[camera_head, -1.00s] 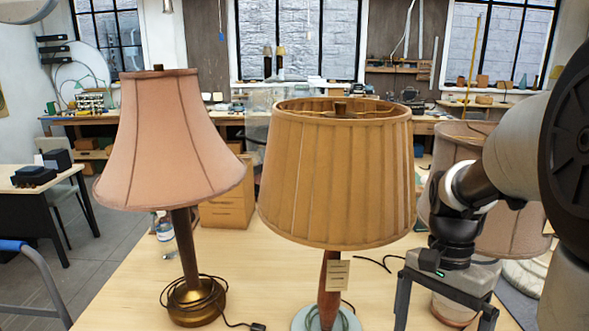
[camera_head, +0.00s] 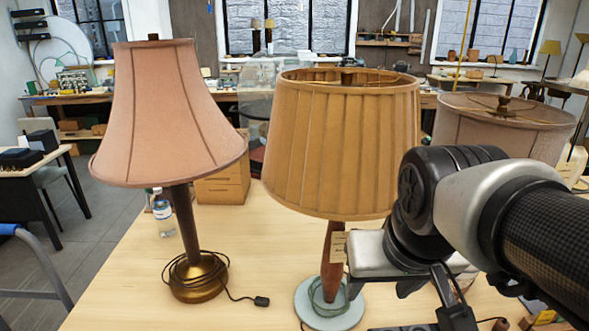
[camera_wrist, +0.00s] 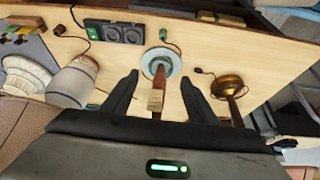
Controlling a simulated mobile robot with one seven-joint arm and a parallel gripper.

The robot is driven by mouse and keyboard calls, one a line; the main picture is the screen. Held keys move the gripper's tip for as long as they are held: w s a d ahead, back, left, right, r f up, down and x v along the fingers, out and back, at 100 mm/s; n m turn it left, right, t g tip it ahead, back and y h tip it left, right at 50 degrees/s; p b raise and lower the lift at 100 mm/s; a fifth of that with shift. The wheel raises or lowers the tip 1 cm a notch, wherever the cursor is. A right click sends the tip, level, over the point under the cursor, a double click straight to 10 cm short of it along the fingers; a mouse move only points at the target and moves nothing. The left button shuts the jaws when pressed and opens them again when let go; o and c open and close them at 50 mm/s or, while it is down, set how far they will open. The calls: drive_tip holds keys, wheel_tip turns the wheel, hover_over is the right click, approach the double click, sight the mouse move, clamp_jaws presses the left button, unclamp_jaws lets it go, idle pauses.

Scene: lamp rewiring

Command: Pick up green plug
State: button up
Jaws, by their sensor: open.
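The green plug (camera_wrist: 163,35) is a small dark green piece on a cord. It lies on the table (camera_wrist: 215,45) beside the pale blue round base (camera_wrist: 174,62) of the middle lamp in the wrist view. I cannot make it out in the head view, where the green cord (camera_head: 316,292) coils on that base (camera_head: 330,316). My gripper (camera_wrist: 158,76) is open and empty. Its fingers lie either side of the lamp's wooden stem in the wrist picture, with the plug beyond the tips. In the head view my gripper (camera_head: 405,295) is right of the stem.
The middle lamp's pleated shade (camera_head: 345,145) is close above my gripper. A pink-shaded lamp (camera_head: 170,115) stands left, with a black plug (camera_head: 262,301) by its brass base. Another shaded lamp (camera_head: 500,125) is at right. A dark socket block (camera_wrist: 122,33) lies near the green plug.

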drive_tip(key=w+f+g+b, duration=0.1)
drive_tip(key=w+f+b, duration=0.3)
drive_tip(key=f, duration=0.6)
drive_tip(key=w+f+m+g+b, duration=0.1)
drive_tip(key=w+f+b, duration=0.2)
drive_tip(key=f, duration=0.7)
drive_tip(key=w+f+g+b, duration=0.1)
drive_tip(key=w+f+b, duration=0.3)
drive_tip(key=f+b, duration=0.3)
drive_tip(key=shift+w+f+m+g, duration=0.15)
drive_tip(key=shift+w+f+m, duration=0.05)
drive_tip(key=shift+f, duration=0.65)
drive_tip(key=shift+w+f+m+g, duration=0.15)
drive_tip(key=shift+f+m, duration=0.05)
drive_tip(key=shift+f, duration=0.6)
drive_tip(key=shift+w+f+b, duration=0.2)
drive_tip(key=shift+f+b, duration=0.55)
drive_tip(key=shift+f, duration=2)
drive_tip(key=c, duration=1.1)
drive_tip(key=shift+r, duration=0.15)
drive_tip(key=shift+c, duration=0.2)
